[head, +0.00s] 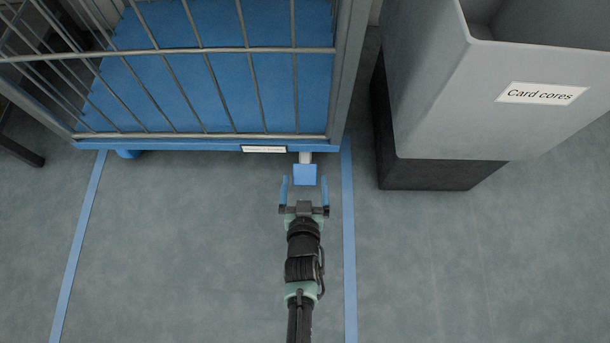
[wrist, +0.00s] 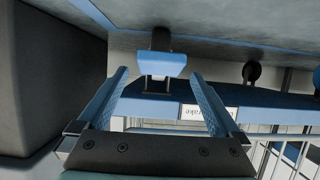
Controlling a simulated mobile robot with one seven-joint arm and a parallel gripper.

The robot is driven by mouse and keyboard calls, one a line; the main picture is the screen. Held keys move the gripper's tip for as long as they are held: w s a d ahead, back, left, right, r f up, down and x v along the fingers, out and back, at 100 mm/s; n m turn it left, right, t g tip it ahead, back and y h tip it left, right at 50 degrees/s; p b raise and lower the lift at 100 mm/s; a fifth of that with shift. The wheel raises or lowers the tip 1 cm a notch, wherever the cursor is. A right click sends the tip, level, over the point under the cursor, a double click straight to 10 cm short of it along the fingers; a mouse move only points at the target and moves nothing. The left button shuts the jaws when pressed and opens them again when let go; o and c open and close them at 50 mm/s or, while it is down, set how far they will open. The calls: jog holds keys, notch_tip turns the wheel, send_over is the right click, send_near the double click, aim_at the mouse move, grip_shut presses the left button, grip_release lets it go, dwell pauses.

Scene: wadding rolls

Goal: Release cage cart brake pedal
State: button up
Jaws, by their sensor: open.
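The cage cart (head: 220,90) has a blue deck and grey bars and stands at the top left of the head view. Its blue brake pedal (head: 304,174) juts out below the front edge, near the cart's right corner. In the wrist view the pedal (wrist: 162,63) shows as a blue block ahead of the fingers. My gripper (head: 304,190) is open and empty, with its blue fingers either side of the line to the pedal. In the wrist view the gripper (wrist: 162,95) has the pedal just beyond its fingertips; I cannot tell whether they touch.
A grey bin labelled "Card cores" (head: 445,100) stands on a dark base right of the cart. A small label (head: 263,149) is on the cart's front edge. Blue floor lines (head: 348,240) flank the cart bay. The floor in front is clear.

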aim_at(305, 173)
jog(key=shift+b+x, duration=1)
jog(key=shift+x, duration=0.95)
grip_shut()
